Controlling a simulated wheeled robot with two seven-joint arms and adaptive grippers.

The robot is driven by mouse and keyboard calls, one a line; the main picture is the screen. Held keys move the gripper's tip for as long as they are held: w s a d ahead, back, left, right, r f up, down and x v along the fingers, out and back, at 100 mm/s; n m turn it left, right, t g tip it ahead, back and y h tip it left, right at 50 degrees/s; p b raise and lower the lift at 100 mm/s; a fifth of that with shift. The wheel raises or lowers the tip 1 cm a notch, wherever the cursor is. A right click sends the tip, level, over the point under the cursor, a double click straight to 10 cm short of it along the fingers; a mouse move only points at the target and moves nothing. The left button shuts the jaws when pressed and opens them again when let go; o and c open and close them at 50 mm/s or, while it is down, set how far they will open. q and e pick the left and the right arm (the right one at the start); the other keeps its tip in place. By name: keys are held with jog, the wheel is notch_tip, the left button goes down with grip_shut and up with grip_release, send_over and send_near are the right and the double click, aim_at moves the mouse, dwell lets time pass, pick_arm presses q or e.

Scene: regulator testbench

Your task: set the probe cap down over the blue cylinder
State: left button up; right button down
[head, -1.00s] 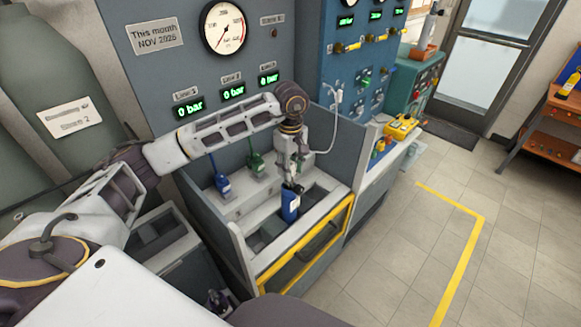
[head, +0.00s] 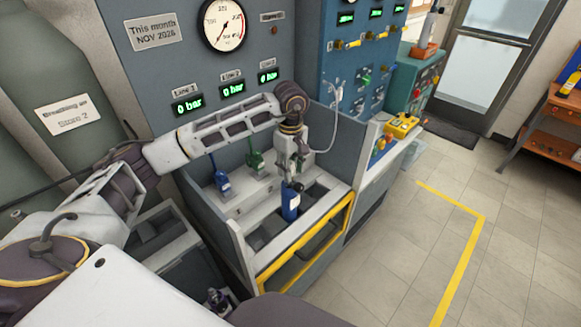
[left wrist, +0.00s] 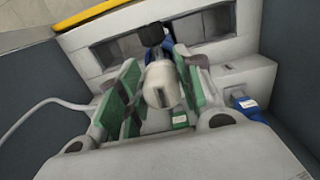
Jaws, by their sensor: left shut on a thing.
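The blue cylinder (head: 290,206) stands upright in the front tray of the bench, with a dark top. In the left wrist view part of its blue body (left wrist: 168,46) shows behind a black knob-like top (left wrist: 151,34). My left gripper (head: 293,168) points down just above the cylinder. In the left wrist view its green-padded fingers are shut on the pale, rounded probe cap (left wrist: 160,85). The cap looks close to the black top, apart from or touching I cannot tell. In the head view the gripper mostly hides the cap.
A white hose (head: 334,125) hangs right of the gripper. The grey tray walls and yellow front rail (head: 305,245) enclose the space. Gauge panel stands behind.

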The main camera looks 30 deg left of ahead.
pick_arm(q)
jog(key=shift+f, duration=0.3)
dwell(0.4)
jog(key=o, duration=1.1)
jog(key=shift+o, duration=0.2)
jog(key=shift+r, duration=6)
jog(key=shift+r, duration=0.1)
notch_tip(320, 180, up, 9)
jog(key=p, duration=0.8)
jog(key=shift+r+p, duration=0.45)
jog(key=shift+p, duration=0.35)
jog(key=shift+f, duration=0.1)
